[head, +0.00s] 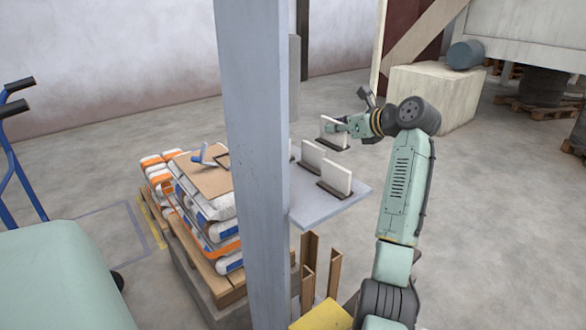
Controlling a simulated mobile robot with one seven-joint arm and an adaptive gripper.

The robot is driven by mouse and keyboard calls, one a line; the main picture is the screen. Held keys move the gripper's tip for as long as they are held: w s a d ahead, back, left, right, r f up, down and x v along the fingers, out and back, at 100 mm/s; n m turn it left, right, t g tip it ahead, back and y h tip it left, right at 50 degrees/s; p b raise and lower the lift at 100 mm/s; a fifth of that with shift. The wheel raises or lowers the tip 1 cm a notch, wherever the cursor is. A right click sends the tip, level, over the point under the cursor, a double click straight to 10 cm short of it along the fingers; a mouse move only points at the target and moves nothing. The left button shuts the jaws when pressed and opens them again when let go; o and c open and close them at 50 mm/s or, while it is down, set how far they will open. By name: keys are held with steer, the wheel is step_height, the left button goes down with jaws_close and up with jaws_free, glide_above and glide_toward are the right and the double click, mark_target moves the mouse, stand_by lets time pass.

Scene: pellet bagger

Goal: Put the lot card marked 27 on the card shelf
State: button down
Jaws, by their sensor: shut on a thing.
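My gripper (340,127) is shut on a white upright card (326,123) at the far right part of a grey shelf (318,212). A dark foot or slot shows under this card. I cannot tell whether the card rests on the shelf or is slightly above it. Two more white cards, a near one (335,176) and a middle one (312,154), stand upright in dark holders on the shelf. The edge of another white piece shows beside the post. No number is readable on any card, so I cannot tell which is 27.
A grey post (255,190) stands in front of the shelf's left side and hides part of it. Stacked bags (205,215) with a clipboard-like brown board (205,177) on top lie on a pallet to the left. A pale block (432,92) stands behind my arm.

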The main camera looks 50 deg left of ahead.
steer(key=s+a+p, duration=0.1)
steer(key=s+p, duration=0.2)
steer(key=s, duration=1.1)
step_height(320, 180, down, 6)
steer(key=shift+f+p, duration=0.1)
steer(key=shift+p, duration=0.55)
steer(key=shift+s+a+f, duration=0.1)
steer(key=shift+s+f, duration=0.05)
steer(key=shift+f, duration=0.2)
steer(key=c, duration=2.2)
jaws_free()
steer(key=shift+f, duration=0.15)
steer(key=o, duration=0.5)
steer(key=b+v, duration=0.2)
steer(key=v, duration=1)
